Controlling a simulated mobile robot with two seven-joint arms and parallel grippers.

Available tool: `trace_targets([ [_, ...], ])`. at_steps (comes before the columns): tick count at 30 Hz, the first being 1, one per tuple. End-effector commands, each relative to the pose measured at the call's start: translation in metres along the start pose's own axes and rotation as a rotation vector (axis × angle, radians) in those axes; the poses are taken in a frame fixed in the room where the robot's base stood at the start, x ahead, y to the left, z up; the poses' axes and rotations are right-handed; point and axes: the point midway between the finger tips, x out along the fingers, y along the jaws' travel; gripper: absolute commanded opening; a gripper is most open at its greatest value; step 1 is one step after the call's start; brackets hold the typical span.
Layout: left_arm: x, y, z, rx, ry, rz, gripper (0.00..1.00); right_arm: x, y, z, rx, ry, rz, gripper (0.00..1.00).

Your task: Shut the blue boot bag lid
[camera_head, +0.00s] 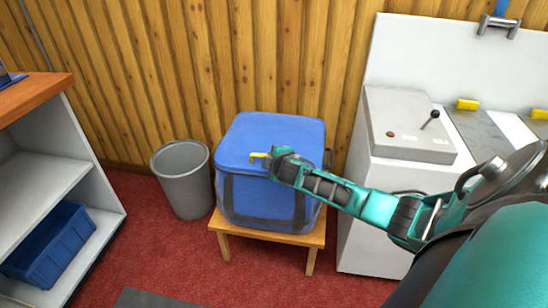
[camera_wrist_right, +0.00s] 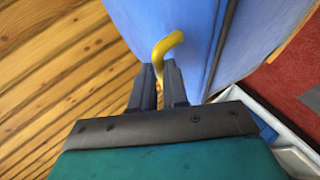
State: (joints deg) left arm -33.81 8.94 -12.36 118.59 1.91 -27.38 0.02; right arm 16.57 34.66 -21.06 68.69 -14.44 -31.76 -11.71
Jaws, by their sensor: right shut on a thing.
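The blue boot bag (camera_head: 262,205) stands on a small wooden stool, with dark straps on its sides. Its blue lid (camera_head: 265,135) lies over the top and looks down; I cannot tell whether a thin gap remains at the front seam. A yellow pull (camera_head: 258,156) sticks out at the lid's front edge. My right gripper (camera_head: 275,158) is at that edge, shut on the yellow pull, which also shows curving out between the fingertips in the right wrist view (camera_wrist_right: 170,44). My right arm hides part of the bag's front right. My left gripper is out of view.
A grey bin (camera_head: 184,180) stands just left of the wooden stool (camera_head: 270,234). A shelf unit (camera_head: 50,160) with a blue crate (camera_head: 50,245) is at the left. A white bench (camera_head: 375,220) with a grey control box (camera_head: 405,125) stands close on the right.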

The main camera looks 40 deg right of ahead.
Motion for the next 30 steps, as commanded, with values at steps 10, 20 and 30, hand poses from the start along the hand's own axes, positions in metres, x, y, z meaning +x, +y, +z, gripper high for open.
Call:
trace_targets([
  [10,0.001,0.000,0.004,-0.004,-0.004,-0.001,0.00,0.001,-0.021,0.003,0.003,-0.007,-0.034,0.16],
  [20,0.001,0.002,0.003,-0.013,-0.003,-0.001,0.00,0.000,-0.021,0.003,0.002,-0.008,-0.034,0.40],
  [30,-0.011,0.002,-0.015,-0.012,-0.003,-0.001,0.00,-0.042,-0.015,0.002,0.002,-0.006,-0.030,0.40],
])
